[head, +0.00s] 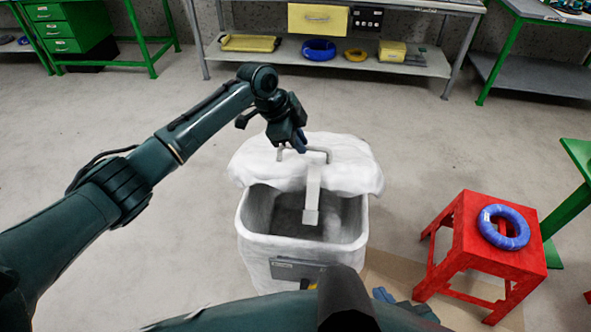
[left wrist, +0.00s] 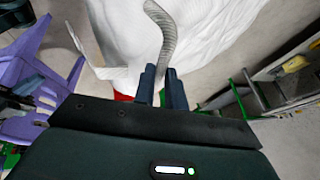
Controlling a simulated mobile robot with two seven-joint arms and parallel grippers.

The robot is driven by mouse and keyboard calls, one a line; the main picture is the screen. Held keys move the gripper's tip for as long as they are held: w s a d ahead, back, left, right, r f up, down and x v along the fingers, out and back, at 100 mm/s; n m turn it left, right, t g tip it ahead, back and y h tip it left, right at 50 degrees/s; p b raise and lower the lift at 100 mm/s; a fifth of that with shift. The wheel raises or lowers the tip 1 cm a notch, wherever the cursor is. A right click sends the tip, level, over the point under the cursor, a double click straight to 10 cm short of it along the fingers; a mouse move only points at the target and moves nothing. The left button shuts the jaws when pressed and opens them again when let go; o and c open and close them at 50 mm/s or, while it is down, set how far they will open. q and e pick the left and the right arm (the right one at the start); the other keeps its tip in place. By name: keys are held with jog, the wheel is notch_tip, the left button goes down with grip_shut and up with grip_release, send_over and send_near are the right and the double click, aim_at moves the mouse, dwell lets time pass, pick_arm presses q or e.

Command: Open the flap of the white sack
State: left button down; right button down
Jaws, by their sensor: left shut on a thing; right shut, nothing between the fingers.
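The white sack (head: 247,247) stands on the floor in the middle of the head view, with its dark inside showing through the front opening. Its white flap (head: 345,178) is lifted at the front and covers the back part of the mouth. A grey handle (head: 327,157) is on top of the flap, and a pale strap (head: 312,196) hangs from it. My left gripper (head: 300,146) is shut on the handle, which also shows between its fingers in the left wrist view (left wrist: 164,45). My right gripper (head: 384,296) is low in the head view, partly hidden, shut and empty, right of the sack's front.
A red stool (head: 465,255) with a blue cable coil (head: 504,227) stands right of the sack. A workbench (head: 415,65) with a shelf of coils and boxes is at the back. Green benches stand at both sides. The floor left of the sack is clear.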

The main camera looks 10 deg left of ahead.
pick_arm(q)
jog(key=w+r, duration=0.1)
jog(key=w, duration=0.1)
jog(key=w+r, duration=0.2)
jog(key=shift+a, duration=0.1)
pick_arm(e)
jog(key=shift+w, duration=0.25)
pick_arm(q)
jog(key=shift+s+f, duration=0.1)
pick_arm(e)
jog(key=shift+r, duration=0.1)
pick_arm(q)
jog(key=c, duration=1.8)
grip_release()
jog(key=shift+f, duration=0.1)
jog(key=shift+o, duration=1.4)
jog(key=shift+w, duration=0.35)
jog(key=shift+o, duration=0.3)
pick_arm(e)
jog(key=shift+w, duration=0.15)
pick_arm(q)
jog(key=shift+r, duration=0.2)
